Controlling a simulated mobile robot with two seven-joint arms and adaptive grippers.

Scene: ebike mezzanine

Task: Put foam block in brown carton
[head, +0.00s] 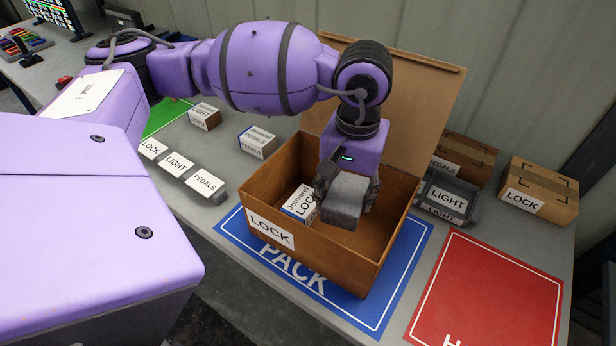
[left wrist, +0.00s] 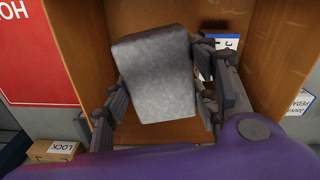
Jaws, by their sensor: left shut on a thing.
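The foam block (head: 345,198) is a grey speckled block. My left gripper (head: 343,190) is shut on it and holds it over the open brown carton (head: 330,268), within its walls in the head view. In the left wrist view the foam block (left wrist: 158,75) sits between the fingers of the left gripper (left wrist: 165,105), slightly tilted, with the carton's brown inside (left wrist: 270,60) around it. The carton has a LOCK label and its lid stands up at the back. I cannot tell whether the block touches the carton floor. My right gripper is not in view.
A white-and-blue lock box (head: 301,203) lies inside the carton at the left. The carton stands on a blue PACK mat (head: 262,262); a red mat (head: 485,296) lies right. A dark LIGHT bin (head: 447,197) and a LOCK carton (head: 538,190) stand at right. Labelled holders (head: 178,168) stand left.

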